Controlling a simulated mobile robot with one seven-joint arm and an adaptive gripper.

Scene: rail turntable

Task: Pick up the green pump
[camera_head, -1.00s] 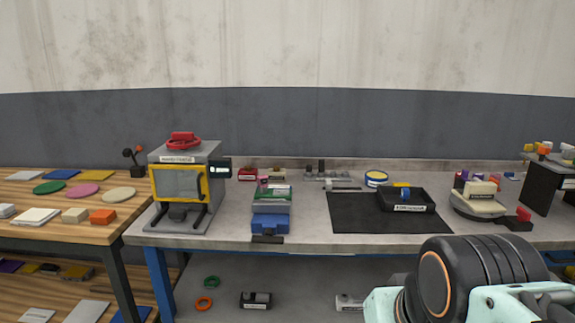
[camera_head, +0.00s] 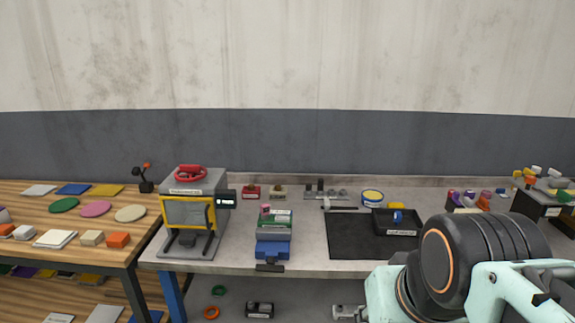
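No item is clearly recognisable as a green pump. A small green-topped unit (camera_head: 276,218) sits on the grey bench, just behind a blue block (camera_head: 273,249). It is too small to tell whether it is the pump. My gripper is not in view. Part of my arm, a black and pale mint joint, fills the lower right and hides the bench's right front.
A grey bench (camera_head: 310,262) holds a yellow-framed machine (camera_head: 187,213), a black mat (camera_head: 347,245) and a black tray (camera_head: 384,229). A wooden table (camera_head: 25,211) with coloured discs and blocks stands left.

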